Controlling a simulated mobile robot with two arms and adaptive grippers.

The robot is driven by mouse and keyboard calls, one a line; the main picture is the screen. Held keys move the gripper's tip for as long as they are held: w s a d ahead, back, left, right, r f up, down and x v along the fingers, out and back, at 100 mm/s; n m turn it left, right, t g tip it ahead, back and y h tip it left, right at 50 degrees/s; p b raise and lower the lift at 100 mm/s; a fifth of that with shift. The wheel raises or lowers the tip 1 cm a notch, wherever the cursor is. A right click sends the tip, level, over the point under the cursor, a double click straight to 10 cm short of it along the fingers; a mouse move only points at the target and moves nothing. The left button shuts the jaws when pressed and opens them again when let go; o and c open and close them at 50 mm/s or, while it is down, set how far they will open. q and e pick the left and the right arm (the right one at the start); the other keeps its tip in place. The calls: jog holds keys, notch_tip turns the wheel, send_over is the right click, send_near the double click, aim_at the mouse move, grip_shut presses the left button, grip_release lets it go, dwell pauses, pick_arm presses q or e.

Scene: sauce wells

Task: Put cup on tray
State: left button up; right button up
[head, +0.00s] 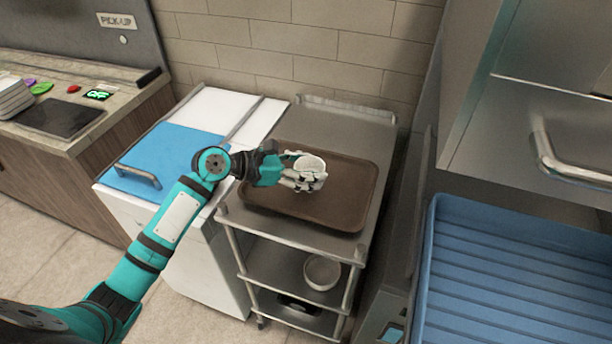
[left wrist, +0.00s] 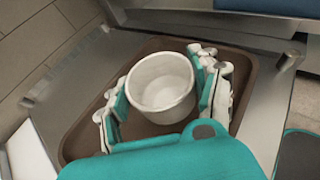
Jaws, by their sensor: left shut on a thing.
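The white cup (left wrist: 161,84) is between the fingers of my left gripper (left wrist: 165,95) in the left wrist view, with its open mouth facing the camera. My left gripper is shut on it, one finger on each side. In the head view the cup (head: 309,164) shows over the brown tray (head: 340,205), partly covered by my left gripper (head: 303,178). The tray lies flat on the top of a metal cart. I cannot tell whether the cup's base touches the tray. My right gripper is in neither view.
The metal cart (head: 361,121) has lower shelves, with a white bowl (head: 322,272) on one. A white chest with a blue lid (head: 178,150) stands left of the cart. A blue ribbed rack (head: 520,280) and steel equipment with a handle (head: 580,170) are at the right.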

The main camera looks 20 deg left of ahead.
pick_arm(q)
jog(key=shift+w+a+f, duration=0.15)
jog(key=shift+w+a, duration=0.25)
jog(key=shift+w, duration=0.2)
notch_tip(320, 180, down, 2)
jog(key=shift+f, duration=0.65)
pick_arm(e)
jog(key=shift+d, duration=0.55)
pick_arm(q)
jog(key=o, duration=1.2)
jog(key=shift+f, duration=0.15)
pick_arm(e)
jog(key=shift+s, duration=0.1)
